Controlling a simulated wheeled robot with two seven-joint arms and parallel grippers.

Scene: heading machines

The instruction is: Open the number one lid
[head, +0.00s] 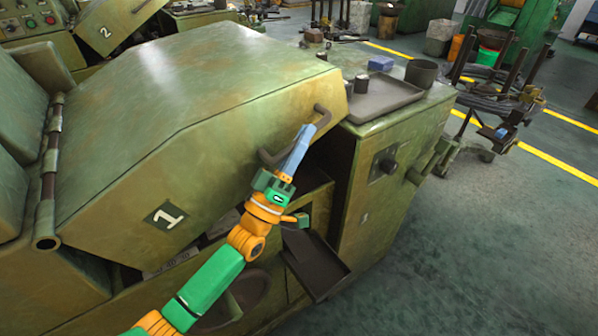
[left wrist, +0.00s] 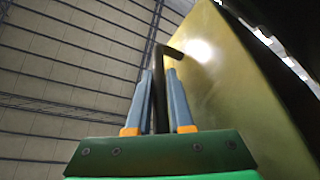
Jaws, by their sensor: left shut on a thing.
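The number one lid (head: 185,110) is a large worn green cover marked with a "1" plate (head: 165,215). It is tilted up on the left machine, with a dark gap under its right edge. Its bar handle (head: 321,113) is at the right edge. My left gripper (head: 301,142) is shut on this handle. In the left wrist view the dark handle (left wrist: 160,85) runs between the two blue-grey fingers (left wrist: 160,98), with the lid's side (left wrist: 225,95) to the right. My right gripper is not in view.
A dark chute (head: 315,262) juts out below. Another lid marked "2" (head: 112,25) is behind. Open floor (head: 500,240) lies at right.

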